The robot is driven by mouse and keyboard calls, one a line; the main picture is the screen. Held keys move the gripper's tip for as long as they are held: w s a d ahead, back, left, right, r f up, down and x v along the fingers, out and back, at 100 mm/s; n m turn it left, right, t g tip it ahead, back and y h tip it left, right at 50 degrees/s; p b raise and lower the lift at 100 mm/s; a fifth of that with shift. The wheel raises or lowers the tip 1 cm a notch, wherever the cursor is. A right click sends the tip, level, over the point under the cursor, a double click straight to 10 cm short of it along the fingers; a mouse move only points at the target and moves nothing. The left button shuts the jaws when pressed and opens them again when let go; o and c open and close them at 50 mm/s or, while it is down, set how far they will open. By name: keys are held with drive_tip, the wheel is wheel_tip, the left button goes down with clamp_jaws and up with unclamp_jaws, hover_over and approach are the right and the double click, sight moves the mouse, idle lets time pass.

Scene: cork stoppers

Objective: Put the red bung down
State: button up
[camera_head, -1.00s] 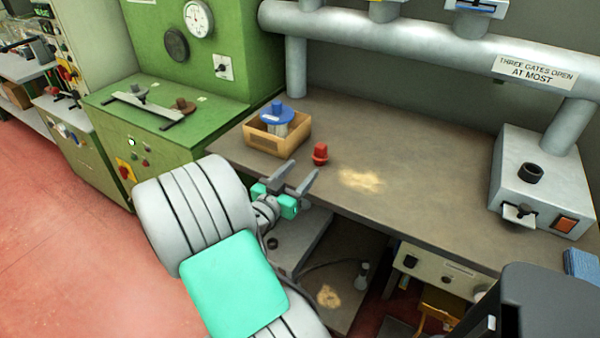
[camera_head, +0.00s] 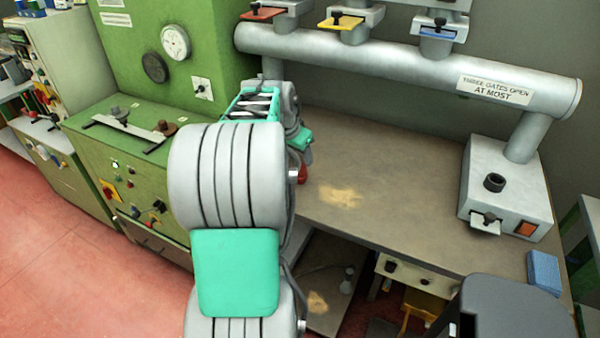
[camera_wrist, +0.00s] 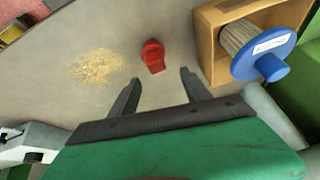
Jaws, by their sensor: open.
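In the head view only a small part of the bung (camera_head: 302,175) shows beside my arm. My gripper (camera_wrist: 161,76) is open and empty. In the wrist view the bung appears just beyond the fingertips, roughly in line with the gap between them, and apart from both. My fingers are hidden behind my arm in the head view.
A cardboard box (camera_wrist: 209,40) holding a blue-flanged spool (camera_wrist: 264,50) stands near the bung. A patch of sawdust (camera_head: 338,196) lies on the other side. A grey switch box (camera_head: 503,190) stands at the bench's right; the middle is clear.

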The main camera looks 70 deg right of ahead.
sight(299, 166)
drive_tip(key=shift+s+a+f+n+y, duration=0.1)
drive_tip(key=shift+a+f+n+y, duration=0.1)
drive_tip(key=shift+a+n, duration=0.2)
drive_tip(key=shift+s+a+f+n+y, duration=0.1)
drive_tip(key=shift+a+f+n+y, duration=0.1)
drive_tip(key=shift+a+n, duration=0.15)
drive_tip(key=shift+f, duration=0.25)
drive_tip(key=x, duration=0.7)
drive_tip(key=shift+w+d+p, duration=0.15)
drive_tip(key=shift+d+p, duration=0.15)
drive_tip(key=shift+p, duration=0.1)
drive_tip(key=shift+c, duration=0.5)
drive_tip(key=c, duration=1.1)
clamp_jaws()
drive_tip(key=shift+r, duration=0.1)
